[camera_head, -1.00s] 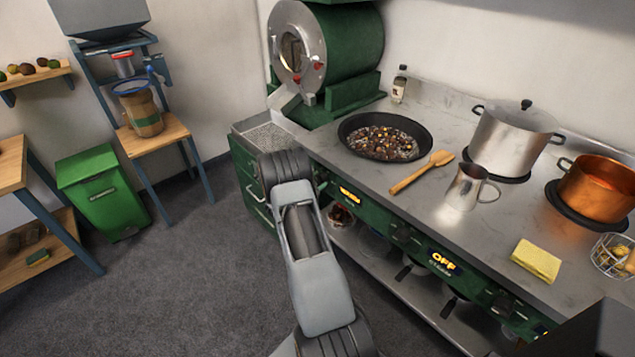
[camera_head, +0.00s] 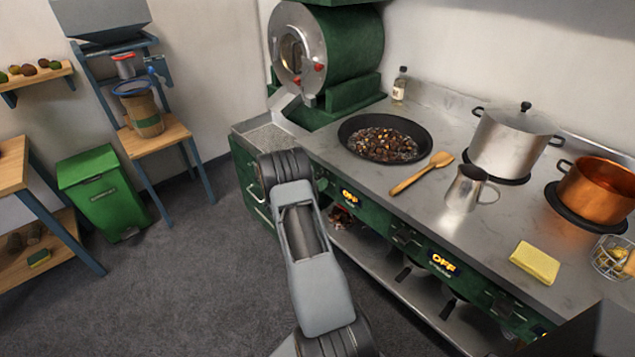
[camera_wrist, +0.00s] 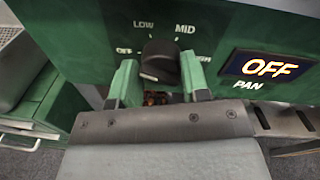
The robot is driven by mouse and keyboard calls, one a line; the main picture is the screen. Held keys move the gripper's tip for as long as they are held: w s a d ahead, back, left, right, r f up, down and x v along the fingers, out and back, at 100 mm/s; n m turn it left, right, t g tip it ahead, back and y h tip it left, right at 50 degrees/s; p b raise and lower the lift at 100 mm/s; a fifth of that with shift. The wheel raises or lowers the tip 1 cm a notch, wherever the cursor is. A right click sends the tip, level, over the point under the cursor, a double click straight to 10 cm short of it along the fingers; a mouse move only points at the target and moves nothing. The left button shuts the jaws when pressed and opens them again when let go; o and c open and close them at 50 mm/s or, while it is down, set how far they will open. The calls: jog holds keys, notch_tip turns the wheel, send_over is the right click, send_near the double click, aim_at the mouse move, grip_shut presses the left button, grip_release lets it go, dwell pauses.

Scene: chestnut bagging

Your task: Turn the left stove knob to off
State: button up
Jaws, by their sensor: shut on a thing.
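The left stove knob (camera_wrist: 161,58) is a dark round knob on the green stove front in the wrist view. LOW, MID and OFF are printed around it, and a fourth label is partly covered. My gripper (camera_wrist: 160,78) is shut on the knob, one green finger on each side. The display (camera_wrist: 268,67) to its right reads OFF, with PAN printed below. In the head view the left display (camera_head: 349,197) also reads OFF, and my arm hides the knob and my fingers.
On the steel worktop (camera_head: 405,202) are a black pan (camera_head: 348,139) of chestnuts, a wooden spoon (camera_head: 421,173), a metal jug (camera_head: 462,190), a steel pot (camera_head: 508,143) and a copper pot (camera_head: 597,190). A shelf (camera_head: 385,280) runs below the stove front.

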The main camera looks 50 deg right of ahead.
jog(key=shift+f+n+p, duration=0.1)
jog(key=shift+n+p, duration=0.25)
jog(key=shift+n, duration=1.55)
jog(key=o, duration=0.9)
jog(key=a+r, duration=0.1)
jog(key=a, duration=1.2)
jog(key=shift+w+a, duration=0.25)
jog(key=shift+a, duration=0.15)
